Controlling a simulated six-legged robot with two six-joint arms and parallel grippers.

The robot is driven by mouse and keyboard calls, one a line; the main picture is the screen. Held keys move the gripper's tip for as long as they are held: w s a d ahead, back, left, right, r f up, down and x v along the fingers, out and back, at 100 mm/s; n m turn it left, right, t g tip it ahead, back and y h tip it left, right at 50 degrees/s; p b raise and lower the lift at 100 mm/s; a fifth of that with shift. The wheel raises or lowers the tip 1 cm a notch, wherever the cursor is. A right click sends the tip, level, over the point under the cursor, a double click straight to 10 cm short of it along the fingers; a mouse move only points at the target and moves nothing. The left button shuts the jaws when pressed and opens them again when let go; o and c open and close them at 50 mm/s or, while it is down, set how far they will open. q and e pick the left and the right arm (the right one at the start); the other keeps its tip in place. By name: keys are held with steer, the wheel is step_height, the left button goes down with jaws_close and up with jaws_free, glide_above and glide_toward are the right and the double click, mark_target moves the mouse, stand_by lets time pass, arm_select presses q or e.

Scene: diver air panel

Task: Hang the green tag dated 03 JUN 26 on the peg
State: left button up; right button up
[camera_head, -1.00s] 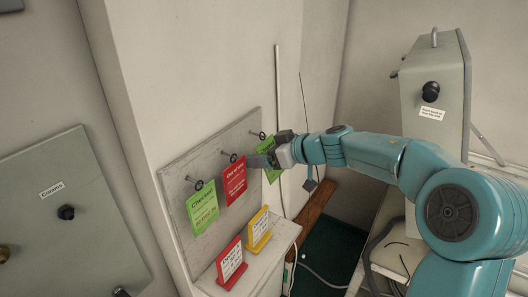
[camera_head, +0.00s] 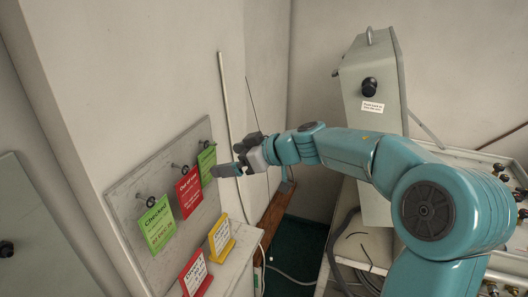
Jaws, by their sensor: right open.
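A green tag (camera_head: 207,163) is at the right-hand peg (camera_head: 204,143) of the grey peg board (camera_head: 130,195). A red tag (camera_head: 189,192) hangs at the middle peg, and another green tag (camera_head: 157,225) headed "Checked" hangs at the left peg. The dates are too small to read. My right gripper (camera_head: 236,157) is open, just right of the right-hand green tag. The near finger is close to the red and right-hand green tags; I cannot tell whether it touches either. My left gripper is not in view.
A red sign (camera_head: 194,275) and a yellow sign (camera_head: 221,238) stand on a white ledge (camera_head: 238,262) below the board. A grey cabinet (camera_head: 380,130) with a black knob stands behind my right arm. A thin pipe (camera_head: 230,110) runs up the wall.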

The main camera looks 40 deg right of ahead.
steer(key=v, duration=1.1)
steer(key=shift+s, duration=0.15)
